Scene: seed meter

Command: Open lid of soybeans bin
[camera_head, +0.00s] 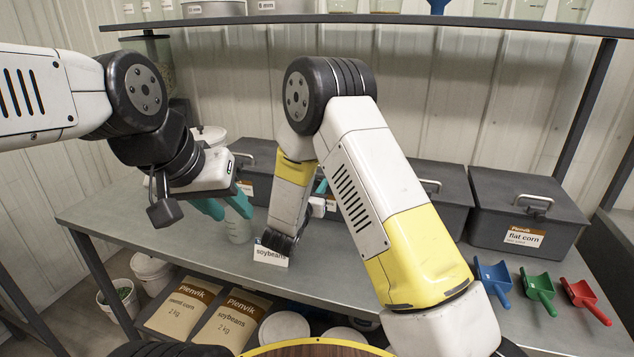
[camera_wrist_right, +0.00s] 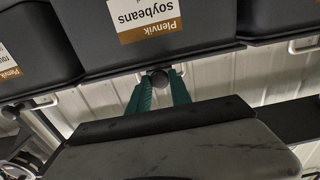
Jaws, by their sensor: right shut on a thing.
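The soybeans bin (camera_wrist_right: 110,55) is a dark box with a Plenvik soybeans label (camera_wrist_right: 147,18), seen upside down in the right wrist view. Its lid edge runs level, and I see no clear gap under it. My right gripper (camera_wrist_right: 158,82) has its teal fingers closed at the bin's light handle, which they mostly hide. In the head view my right arm covers most of this bin and the right gripper. My left gripper (camera_head: 223,208) is open, its teal fingers apart, above the bench beside a clear beaker (camera_head: 239,231).
A flat corn bin (camera_head: 500,231) stands at the right of the grey bench (camera_head: 150,225). Blue (camera_head: 494,278), green (camera_head: 539,288) and red (camera_head: 582,294) scoops lie in front of it. A soybeans card (camera_head: 271,257) stands near the front edge. A shelf (camera_head: 420,20) runs overhead.

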